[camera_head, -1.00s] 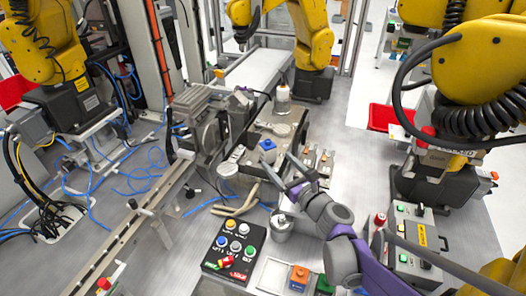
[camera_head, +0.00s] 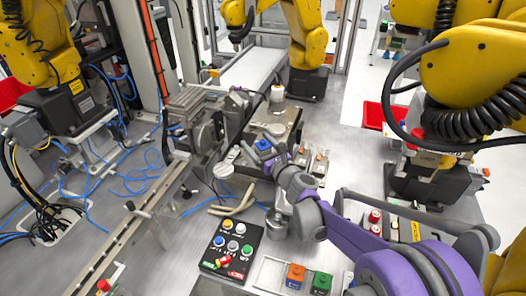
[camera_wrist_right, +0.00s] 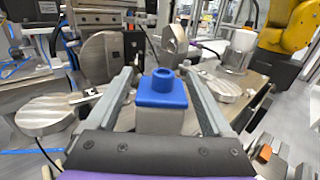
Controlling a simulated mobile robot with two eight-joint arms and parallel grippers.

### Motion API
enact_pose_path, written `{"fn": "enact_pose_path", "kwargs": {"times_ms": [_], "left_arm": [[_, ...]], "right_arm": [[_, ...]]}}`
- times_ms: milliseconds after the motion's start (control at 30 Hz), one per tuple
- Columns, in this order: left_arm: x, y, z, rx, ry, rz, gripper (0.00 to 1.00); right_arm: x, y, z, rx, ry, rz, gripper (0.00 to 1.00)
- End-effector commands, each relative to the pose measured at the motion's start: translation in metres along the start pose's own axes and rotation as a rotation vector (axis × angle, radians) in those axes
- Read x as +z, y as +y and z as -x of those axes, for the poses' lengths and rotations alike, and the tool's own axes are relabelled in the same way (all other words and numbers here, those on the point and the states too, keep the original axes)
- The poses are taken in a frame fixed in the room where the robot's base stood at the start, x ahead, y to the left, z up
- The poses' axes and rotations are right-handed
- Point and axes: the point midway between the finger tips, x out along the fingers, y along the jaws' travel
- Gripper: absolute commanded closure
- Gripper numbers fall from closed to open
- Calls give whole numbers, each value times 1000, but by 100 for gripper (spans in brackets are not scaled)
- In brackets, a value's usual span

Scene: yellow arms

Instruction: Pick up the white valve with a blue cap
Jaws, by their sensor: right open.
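The white valve with a blue cap stands upright on a metal block in the middle of the cell; its blue cap (camera_head: 263,144) shows in the head view. In the right wrist view the blue cap (camera_wrist_right: 162,89) sits on the pale square body (camera_wrist_right: 158,122), between the two fingers. My right gripper (camera_head: 262,153) is open, with its fingers on either side of the valve. A gap shows between the valve and each finger in the wrist view. The lower part of the valve is hidden by the gripper. My left gripper is not in view.
A button box (camera_head: 232,249) stands in front on the table. Round metal discs (camera_wrist_right: 47,116) flank the valve. A metal cylinder (camera_wrist_right: 240,50) stands behind to the right.

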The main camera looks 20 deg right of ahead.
Motion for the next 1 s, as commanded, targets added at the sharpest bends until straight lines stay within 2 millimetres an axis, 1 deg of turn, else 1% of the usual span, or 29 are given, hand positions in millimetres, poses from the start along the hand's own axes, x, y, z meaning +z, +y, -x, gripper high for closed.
{"fn": "enact_pose_path", "kwargs": {"times_ms": [67,100,267,300,467,500,567,867,967,1000], "left_arm": [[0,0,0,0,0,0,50],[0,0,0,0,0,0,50],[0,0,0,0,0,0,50],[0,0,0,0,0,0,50],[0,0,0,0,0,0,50],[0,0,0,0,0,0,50],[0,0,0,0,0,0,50],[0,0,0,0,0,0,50],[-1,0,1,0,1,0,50],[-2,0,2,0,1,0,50]], "right_arm": [[0,0,0,0,0,0,15],[0,0,0,0,0,0,19],[0,0,0,0,0,1,47],[0,0,1,0,0,1,55],[0,0,1,0,0,1,83],[0,0,1,0,0,1,91],[0,0,1,0,0,1,100],[2,0,1,0,0,1,100],[13,0,1,0,0,1,100],[20,0,1,0,0,1,100]]}}
